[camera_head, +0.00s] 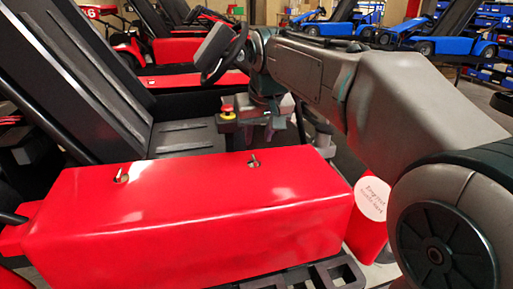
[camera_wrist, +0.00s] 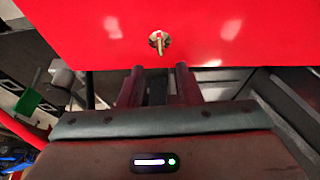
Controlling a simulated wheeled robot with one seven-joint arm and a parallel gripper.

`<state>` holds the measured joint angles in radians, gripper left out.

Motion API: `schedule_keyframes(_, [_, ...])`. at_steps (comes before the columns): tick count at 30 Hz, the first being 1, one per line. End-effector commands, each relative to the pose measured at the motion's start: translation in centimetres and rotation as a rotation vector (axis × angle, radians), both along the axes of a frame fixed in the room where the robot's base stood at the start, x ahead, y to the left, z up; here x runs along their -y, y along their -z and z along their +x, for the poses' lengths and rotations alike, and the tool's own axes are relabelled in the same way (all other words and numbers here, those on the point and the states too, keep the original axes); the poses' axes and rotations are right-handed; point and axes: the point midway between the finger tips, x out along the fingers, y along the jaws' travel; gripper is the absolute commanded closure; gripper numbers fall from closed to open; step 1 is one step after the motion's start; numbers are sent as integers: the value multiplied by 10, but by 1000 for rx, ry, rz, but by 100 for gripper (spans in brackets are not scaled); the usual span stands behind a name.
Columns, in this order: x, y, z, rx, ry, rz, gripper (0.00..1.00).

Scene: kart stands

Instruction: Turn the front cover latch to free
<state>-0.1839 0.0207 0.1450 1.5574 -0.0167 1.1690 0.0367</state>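The red side cover (camera_head: 190,215) of the kart carries two small metal latches on its top. One latch (camera_head: 254,161) is toward the steering wheel end, the other latch (camera_head: 121,177) toward the seat-back end. In the wrist view a single latch (camera_wrist: 159,43) sits on the red cover, its tab in line with the gap between my fingers. It looks like the one toward the steering wheel. My gripper (camera_wrist: 159,72) is open and empty, with its fingertips short of this latch. In the head view my gripper (camera_head: 270,132) hangs just beyond the cover's far edge, its fingers partly hard to make out.
A black seat (camera_head: 185,135) and a steering wheel (camera_head: 221,52) stand behind the cover. A round white label (camera_head: 371,198) is at the cover's right. Other karts stand farther back.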

Motion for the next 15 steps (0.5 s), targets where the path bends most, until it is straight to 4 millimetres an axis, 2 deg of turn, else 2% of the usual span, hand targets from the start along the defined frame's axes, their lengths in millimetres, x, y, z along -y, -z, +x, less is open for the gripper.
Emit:
schedule_keyframes(1, [1,-13,-4,5,0,1,69])
schedule_keyframes(6, [5,-40,-15,2,-1,0,69])
schedule_keyframes(10, [6,-51,-20,1,-1,-1,69])
schedule_keyframes(15, [7,-56,-22,1,-1,-1,69])
